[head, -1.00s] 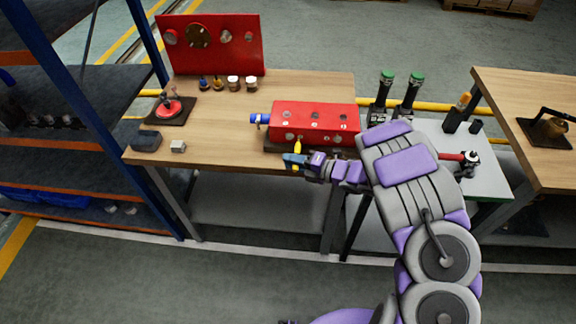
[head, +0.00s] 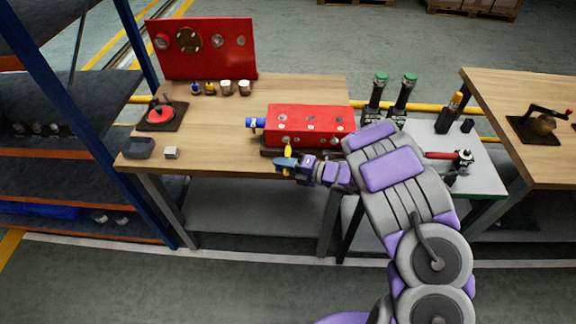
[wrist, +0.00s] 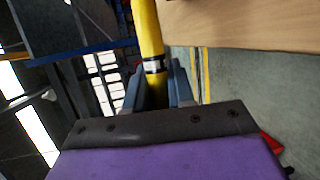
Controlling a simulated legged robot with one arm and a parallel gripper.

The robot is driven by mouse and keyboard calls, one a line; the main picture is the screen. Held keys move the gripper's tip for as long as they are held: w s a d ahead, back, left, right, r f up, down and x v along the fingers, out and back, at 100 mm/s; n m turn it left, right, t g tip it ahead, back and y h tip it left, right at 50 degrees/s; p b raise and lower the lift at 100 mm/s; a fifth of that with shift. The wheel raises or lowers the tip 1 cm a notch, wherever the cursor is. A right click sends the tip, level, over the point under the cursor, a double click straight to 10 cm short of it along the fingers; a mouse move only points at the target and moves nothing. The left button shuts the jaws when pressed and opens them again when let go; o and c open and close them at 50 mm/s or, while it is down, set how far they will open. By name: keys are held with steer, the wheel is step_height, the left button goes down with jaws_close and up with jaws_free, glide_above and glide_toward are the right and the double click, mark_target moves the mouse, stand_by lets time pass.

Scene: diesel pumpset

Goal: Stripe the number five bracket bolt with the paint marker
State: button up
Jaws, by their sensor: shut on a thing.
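My gripper (head: 287,163) is at the front edge of the wooden bench, in front of the red block. In the wrist view it is shut on the yellow paint marker (wrist: 149,35), which stands out from between the jaws. In the head view the marker (head: 288,150) shows as a small yellow piece at the jaws. The red block (head: 310,123) has several round bolt-like spots on its top and front, and a blue part at its left end. I cannot read any numbers, so the number five bolt cannot be told apart. The marker's tip is not clear.
A red upright panel (head: 202,49) stands at the back left, with several small jars (head: 227,88) before it. A small grey block (head: 171,153) lies near the front edge. Green-topped cylinders (head: 404,95) stand right of the red block.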

steer(key=shift+w+d+r, duration=0.1)
steer(key=shift+w+d, duration=0.15)
steer(key=shift+d, duration=0.6)
steer(key=shift+a, duration=1.05)
jaws_close()
steer(key=shift+b+v, duration=0.55)
steer(key=shift+v, duration=0.2)
steer(key=shift+a+f, duration=0.2)
steer(key=shift+a, duration=0.2)
steer(key=shift+s+d+b, duration=0.25)
steer(key=shift+s+b, duration=0.3)
steer(key=shift+s, duration=0.8)
steer(key=shift+s+a+b, duration=0.15)
steer(key=shift+s+b, duration=0.05)
steer(key=shift+s, duration=0.35)
steer(key=shift+s+a+b, duration=0.15)
steer(key=shift+s+b, duration=0.05)
steer(key=shift+s, duration=0.35)
